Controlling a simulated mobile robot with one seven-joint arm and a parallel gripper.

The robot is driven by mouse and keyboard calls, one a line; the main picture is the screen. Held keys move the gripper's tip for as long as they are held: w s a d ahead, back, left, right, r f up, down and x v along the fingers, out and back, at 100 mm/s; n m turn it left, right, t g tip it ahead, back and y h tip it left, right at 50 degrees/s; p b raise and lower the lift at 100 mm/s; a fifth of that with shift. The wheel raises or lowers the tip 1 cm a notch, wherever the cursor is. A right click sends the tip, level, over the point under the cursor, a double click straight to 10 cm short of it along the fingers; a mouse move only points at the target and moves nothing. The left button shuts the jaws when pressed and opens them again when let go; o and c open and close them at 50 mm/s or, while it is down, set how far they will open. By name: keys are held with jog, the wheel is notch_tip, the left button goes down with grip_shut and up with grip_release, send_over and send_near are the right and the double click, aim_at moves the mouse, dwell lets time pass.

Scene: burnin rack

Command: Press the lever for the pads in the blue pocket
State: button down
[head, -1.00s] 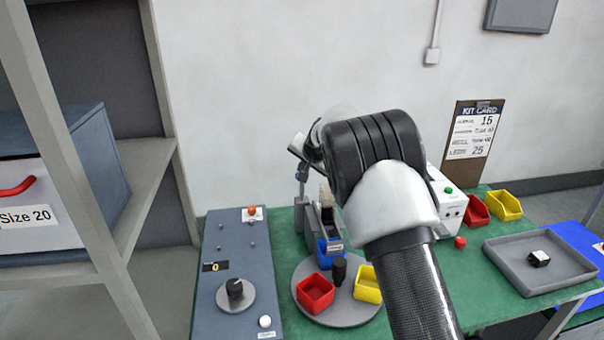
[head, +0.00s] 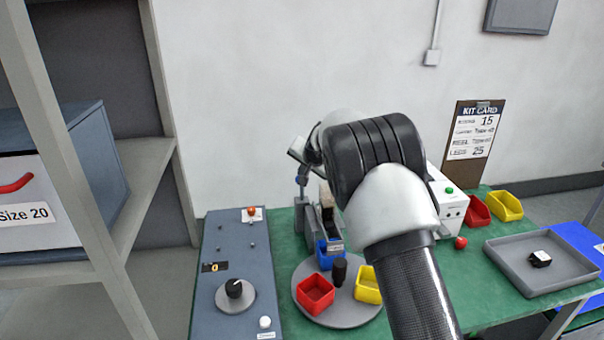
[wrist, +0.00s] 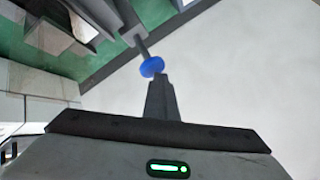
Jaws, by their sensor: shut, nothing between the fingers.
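In the wrist view my gripper (wrist: 160,78) is shut, its fingertips right at a blue round knob (wrist: 152,66) on a thin grey rod. I cannot tell if they touch it. In the head view my arm hides most of the gripper, above a grey upright post (head: 302,185) at the back of the bench. The blue pocket (head: 327,262) sits at the back of a round grey turntable (head: 345,318), under a narrow grey dispenser (head: 336,231). A red pocket (head: 316,293) and a yellow pocket (head: 367,285) stand nearer on the turntable.
A white box with a green button (head: 449,190), a grey tray (head: 500,250) and red and yellow bins stand right. A shelf frame (head: 75,150) rises at the left.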

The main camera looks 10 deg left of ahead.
jog(key=shift+s+f+b, duration=0.1)
jog(key=shift+f+b, duration=0.65)
jog(key=shift+f, duration=0.5)
dwell(0.4)
jog(key=shift+r, duration=0.15)
jog(key=shift+r+p, duration=2)
jog(key=shift+r, duration=0.75)
notch_tip(320, 180, up, 5)
jog(key=p, duration=0.3)
jog(key=shift+p, duration=0.3)
dwell(0.4)
